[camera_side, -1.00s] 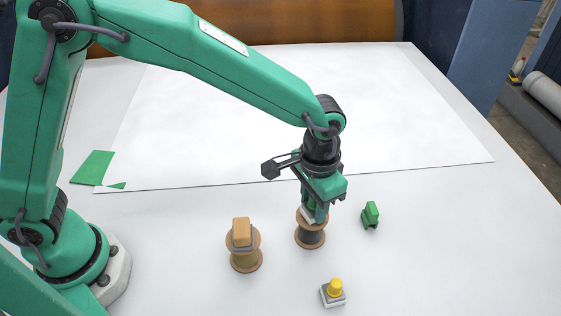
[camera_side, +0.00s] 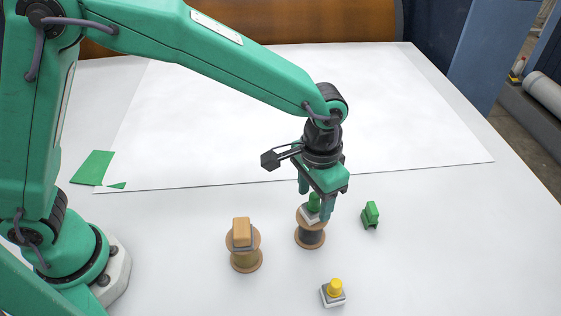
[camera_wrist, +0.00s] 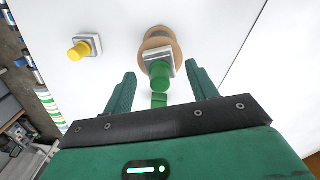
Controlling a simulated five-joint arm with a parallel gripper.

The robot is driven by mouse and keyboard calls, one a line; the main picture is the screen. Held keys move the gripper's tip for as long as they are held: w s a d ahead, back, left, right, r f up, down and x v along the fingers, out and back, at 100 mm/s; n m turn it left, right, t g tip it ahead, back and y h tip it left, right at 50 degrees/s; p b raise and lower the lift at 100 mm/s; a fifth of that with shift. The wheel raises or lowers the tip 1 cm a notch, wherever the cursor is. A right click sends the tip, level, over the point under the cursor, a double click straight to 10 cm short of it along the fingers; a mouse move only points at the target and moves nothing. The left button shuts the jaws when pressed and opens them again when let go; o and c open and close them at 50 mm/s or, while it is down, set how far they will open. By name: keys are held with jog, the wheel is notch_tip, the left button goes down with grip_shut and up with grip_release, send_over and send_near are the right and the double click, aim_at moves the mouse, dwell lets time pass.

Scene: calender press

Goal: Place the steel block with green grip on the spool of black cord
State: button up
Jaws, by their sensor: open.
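The steel block with green grip (camera_side: 313,207) sits on top of the spool of black cord (camera_side: 310,238) and looks slightly tilted in the side view. My gripper (camera_side: 315,199) is open just above the block, one finger on each side of the grip. In the wrist view my gripper (camera_wrist: 164,85) shows clear gaps between both fingers and the grip. The fingers partly hide the block in the side view.
A steel block with yellow grip (camera_side: 333,292) lies in front. A green block (camera_side: 371,215) stands close on the right. The white table is clear at the far right.

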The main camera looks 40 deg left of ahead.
aim_at(312, 193)
notch_tip(312, 193, up, 10)
jog(key=shift+r, duration=0.1)
dwell(0.4)
dwell(0.5)
jog(key=s+a+r+n+t+h, duration=0.1)
jog(key=s+a+r, duration=0.15)
jog(key=a, duration=0.65)
jog(key=s+a+r+n+t, duration=0.15)
jog(key=a+r, duration=0.25)
jog(key=a, duration=0.4)
jog(key=s+a+f+n+t+y, duration=0.1)
jog(key=s+a+f+n+t, duration=0.1)
jog(key=s+a, duration=0.8)
jog(key=shift+s+a+f+t, duration=0.4)
jog(key=shift+a+t, duration=0.15)
jog(key=shift+a, duration=0.25)
